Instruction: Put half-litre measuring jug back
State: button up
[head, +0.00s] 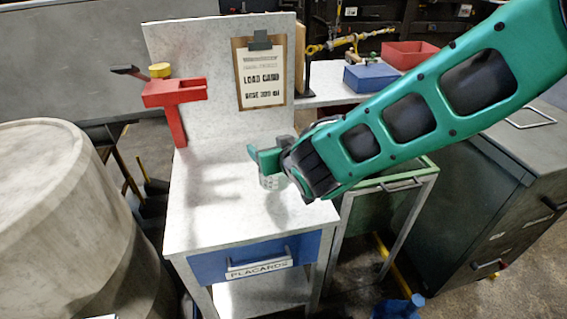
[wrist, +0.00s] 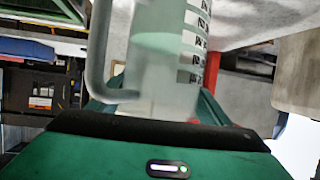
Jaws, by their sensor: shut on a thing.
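The half-litre measuring jug (wrist: 160,75) is translucent, with a handle on its left side and dark graduation marks on its right in the wrist view. My gripper (wrist: 163,108) is shut on the jug, with green fingers on both sides of its lower part. In the head view, my gripper (head: 268,160) is over the right part of the white workbench. A small part of the jug (head: 271,182) shows below the fingers; the rest is hidden by my gripper. I cannot tell whether the jug touches the bench top.
The workbench (head: 205,225) has clear top space at left and front, and a blue drawer (head: 255,255) marked PLACARDS. A red bracket (head: 175,100) and a clipboard (head: 262,75) are on its back panel. A large drum (head: 60,220) stands left, a grey cabinet (head: 480,200) right.

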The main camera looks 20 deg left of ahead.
jog(key=shift+w+d+f, duration=0.2)
jog(key=shift+d+f, duration=0.1)
jog(key=shift+d, duration=0.25)
jog(key=shift+w+d+f, duration=0.15)
jog(key=shift+d+f, duration=0.15)
jog(key=shift+d, duration=0.2)
notch_tip(320, 180, down, 4)
jog(key=shift+f, duration=0.1)
jog(key=o, duration=1.8)
jog(key=shift+o, duration=0.2)
jog(key=shift+s+d+r, duration=0.15)
jog(key=shift+s+r, duration=0.05)
jog(key=shift+r, duration=0.05)
jog(key=v, duration=1.1)
jog(key=shift+s+d, duration=0.15)
jog(key=shift+d, duration=0.05)
